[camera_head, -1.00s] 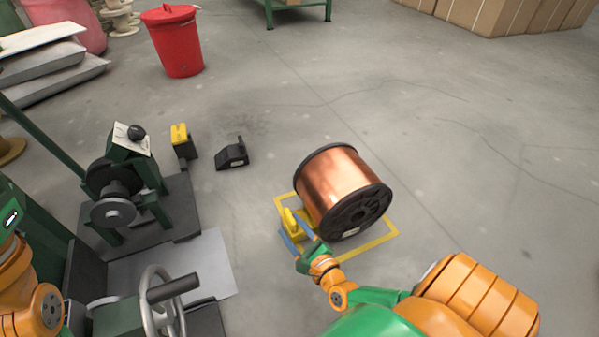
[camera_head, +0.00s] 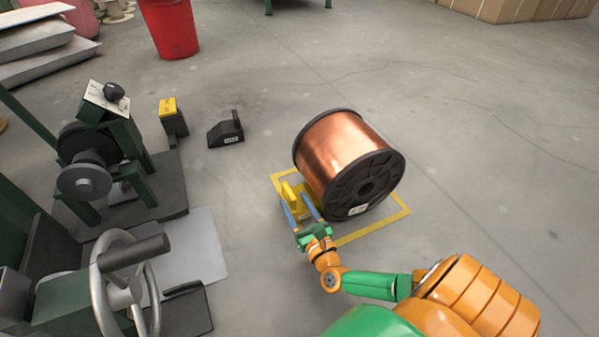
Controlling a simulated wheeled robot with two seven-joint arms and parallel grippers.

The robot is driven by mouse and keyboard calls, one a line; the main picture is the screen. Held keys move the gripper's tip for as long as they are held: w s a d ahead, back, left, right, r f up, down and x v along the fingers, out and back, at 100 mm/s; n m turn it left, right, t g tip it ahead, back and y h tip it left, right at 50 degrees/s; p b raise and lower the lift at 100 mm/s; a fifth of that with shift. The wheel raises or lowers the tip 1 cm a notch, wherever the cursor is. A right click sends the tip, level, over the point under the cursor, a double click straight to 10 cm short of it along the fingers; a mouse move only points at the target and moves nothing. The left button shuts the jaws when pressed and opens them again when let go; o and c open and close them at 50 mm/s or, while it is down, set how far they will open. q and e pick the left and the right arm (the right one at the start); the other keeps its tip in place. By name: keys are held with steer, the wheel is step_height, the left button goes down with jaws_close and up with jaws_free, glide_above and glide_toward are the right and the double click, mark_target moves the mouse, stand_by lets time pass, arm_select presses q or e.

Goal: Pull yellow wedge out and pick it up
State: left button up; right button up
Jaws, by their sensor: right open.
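The yellow wedge (camera_head: 290,194) sits on the floor at the left side of the large copper spool (camera_head: 340,150), close against it. The spool lies on its side within a yellow floor outline (camera_head: 375,228). My right gripper (camera_head: 300,208) is open, with its blue fingers pointing at the wedge. One finger is at the wedge's left and the other at its right, near the spool's rim. I cannot tell whether the fingers touch the wedge. The wedge's lower part is partly hidden by the fingers. My left gripper is not in view.
A black wedge-shaped block (camera_head: 226,130) and a yellow-topped black block (camera_head: 172,118) stand left of the spool. A green machine (camera_head: 110,150) and a handwheel (camera_head: 125,285) fill the left side. A red bin (camera_head: 171,27) stands at the back. The floor at right is clear.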

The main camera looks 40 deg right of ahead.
mark_target(284, 182)
steer(key=b+x, duration=0.1)
steer(key=x, duration=0.3)
steer(key=shift+f+b, duration=0.15)
steer(key=shift+b, duration=0.15)
steer(key=shift+w+d, duration=0.1)
steer(key=shift+w, duration=0.45)
jaws_close()
stand_by(0.7)
